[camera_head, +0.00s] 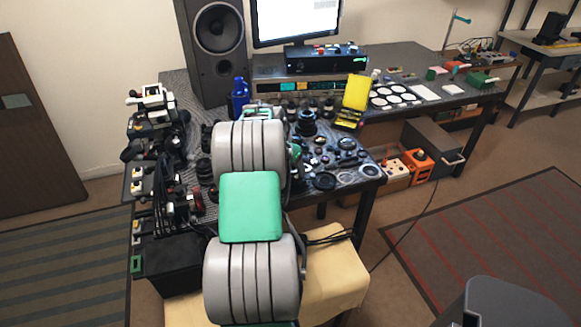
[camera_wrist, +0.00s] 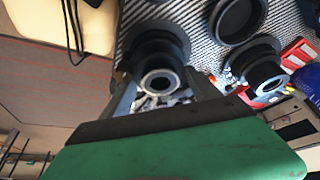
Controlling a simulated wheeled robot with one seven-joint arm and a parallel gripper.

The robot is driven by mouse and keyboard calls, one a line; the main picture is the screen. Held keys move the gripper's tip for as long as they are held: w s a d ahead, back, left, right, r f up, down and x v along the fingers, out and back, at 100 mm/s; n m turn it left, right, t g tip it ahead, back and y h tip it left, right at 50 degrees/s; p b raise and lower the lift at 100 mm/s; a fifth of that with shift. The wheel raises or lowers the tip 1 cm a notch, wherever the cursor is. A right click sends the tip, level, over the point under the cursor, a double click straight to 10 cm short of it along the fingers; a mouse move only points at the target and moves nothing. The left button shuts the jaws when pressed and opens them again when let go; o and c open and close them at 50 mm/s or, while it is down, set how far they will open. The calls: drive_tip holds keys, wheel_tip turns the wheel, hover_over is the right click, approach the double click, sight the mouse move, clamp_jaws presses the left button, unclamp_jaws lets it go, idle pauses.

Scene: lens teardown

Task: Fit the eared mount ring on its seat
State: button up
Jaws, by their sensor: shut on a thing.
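My gripper (camera_wrist: 160,85) shows in the wrist view, its green body along the bottom and its two fingers reaching up the picture. The fingers are set apart on either side of a dark, stepped round part (camera_wrist: 155,48), and the gripper is shut on it. A pale grey ring with a dark centre (camera_wrist: 160,82) shows at the near end of this part. I cannot tell which piece is the eared mount ring, or make out its ears or seat. In the head view my arm hides the gripper and what it holds.
The workbench (camera_head: 365,173) carries several dark lens parts. In the wrist view a black dish (camera_wrist: 237,20) and another dark barrel (camera_wrist: 255,68) stand close by on the striped mat (camera_wrist: 195,28). A yellow case (camera_head: 356,92), blue bottle (camera_head: 239,92) and speaker (camera_head: 215,50) stand farther back.

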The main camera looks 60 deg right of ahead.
drive_tip(key=o, duration=1.5)
drive_tip(key=shift+o, duration=0.3)
drive_tip(key=shift+r, duration=0.1)
drive_tip(key=shift+r+p, duration=1.8)
drive_tip(key=shift+r, duration=1.6)
